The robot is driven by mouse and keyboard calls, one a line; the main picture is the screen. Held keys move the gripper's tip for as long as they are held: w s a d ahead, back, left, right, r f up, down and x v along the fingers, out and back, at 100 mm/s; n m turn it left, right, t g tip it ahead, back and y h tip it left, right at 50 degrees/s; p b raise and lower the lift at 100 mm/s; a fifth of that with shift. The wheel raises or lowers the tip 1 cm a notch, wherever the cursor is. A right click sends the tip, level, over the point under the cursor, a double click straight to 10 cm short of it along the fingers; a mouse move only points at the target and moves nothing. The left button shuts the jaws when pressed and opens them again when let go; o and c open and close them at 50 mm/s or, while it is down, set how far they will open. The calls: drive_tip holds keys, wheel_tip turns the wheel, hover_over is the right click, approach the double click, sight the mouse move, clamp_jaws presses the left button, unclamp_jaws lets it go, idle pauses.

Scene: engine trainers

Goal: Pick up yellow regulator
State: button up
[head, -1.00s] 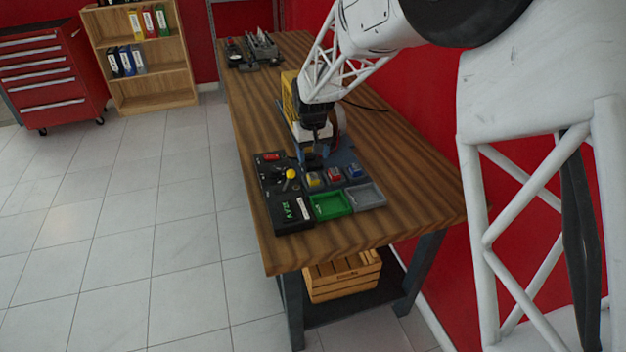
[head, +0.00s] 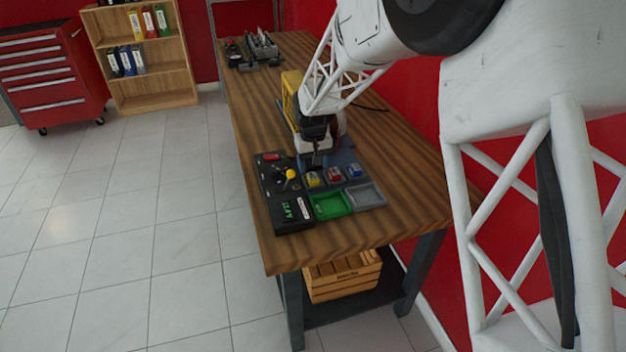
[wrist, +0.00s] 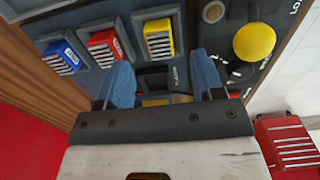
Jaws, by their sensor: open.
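The yellow regulator (wrist: 158,38) is a small ribbed yellow block in a dark slot of the trainer board. In the head view the yellow regulator (head: 313,179) is at the left end of a row of three. My gripper (wrist: 157,80) is open in the wrist view, with blue-padded fingers apart and nothing between them but the board. The fingertips lie just short of the yellow regulator in the picture. In the head view my gripper (head: 316,158) is over the back part of the board, its fingers small and dark.
A red regulator (wrist: 106,47) and a blue regulator (wrist: 62,57) sit beside the yellow one. A yellow round knob (wrist: 255,41) stands up on the other side. A green tray (head: 331,205) and a grey tray (head: 366,196) are in front. The near wooden tabletop is clear.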

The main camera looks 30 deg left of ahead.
sight(313, 175)
drive_tip(key=shift+f, duration=2.05)
drive_tip(key=shift+c, duration=0.3)
drive_tip(key=c, duration=1)
